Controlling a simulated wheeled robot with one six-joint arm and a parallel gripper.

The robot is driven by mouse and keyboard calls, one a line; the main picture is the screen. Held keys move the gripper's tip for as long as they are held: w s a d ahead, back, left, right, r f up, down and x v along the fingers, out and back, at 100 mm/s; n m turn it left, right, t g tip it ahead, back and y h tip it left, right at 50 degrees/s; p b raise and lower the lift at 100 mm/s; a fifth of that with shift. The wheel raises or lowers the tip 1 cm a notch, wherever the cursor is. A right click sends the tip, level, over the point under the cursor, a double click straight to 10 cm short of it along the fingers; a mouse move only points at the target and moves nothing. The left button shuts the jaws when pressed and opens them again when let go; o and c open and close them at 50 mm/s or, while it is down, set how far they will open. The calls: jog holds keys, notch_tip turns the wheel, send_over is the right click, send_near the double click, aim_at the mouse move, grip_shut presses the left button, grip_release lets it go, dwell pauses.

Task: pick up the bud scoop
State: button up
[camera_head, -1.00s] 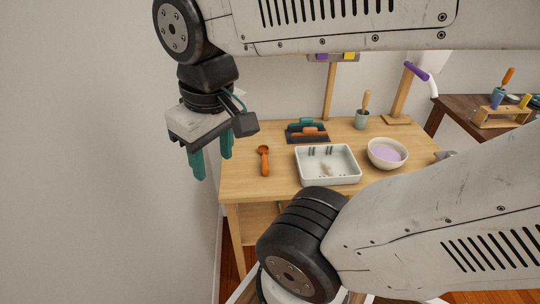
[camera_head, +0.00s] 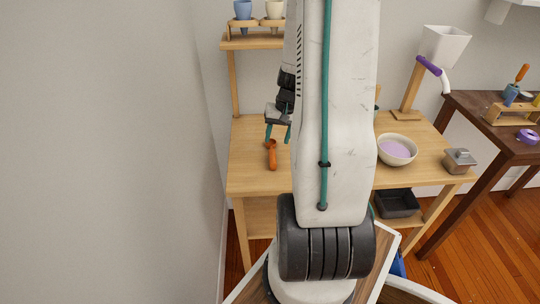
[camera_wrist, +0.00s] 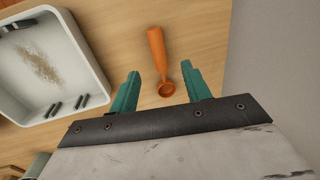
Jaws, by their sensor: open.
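The bud scoop (camera_head: 272,155) is an orange scoop with a round bowl and a handle, lying on the wooden table (camera_head: 248,178) near its left side. In the wrist view, the scoop (camera_wrist: 157,52) has its bowl end nearest my gripper (camera_wrist: 160,82), with the handle pointing away. My gripper's teal fingers are open and empty, one on each side of the bowl in that view. In the head view, my gripper (camera_head: 277,134) is at the scoop's far end. I cannot tell its exact height above the table.
A white tray (camera_wrist: 92,62) with some pale grains lies beside the scoop in the wrist view. A shelf (camera_head: 252,42) with cups rises behind. My arm hides the table's middle.

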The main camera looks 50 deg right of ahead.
aim_at(273, 155)
jog(key=f, duration=0.5)
jog(key=w+a+f, duration=0.1)
jog(key=f, duration=0.2)
jog(key=shift+f, duration=0.25)
grip_shut()
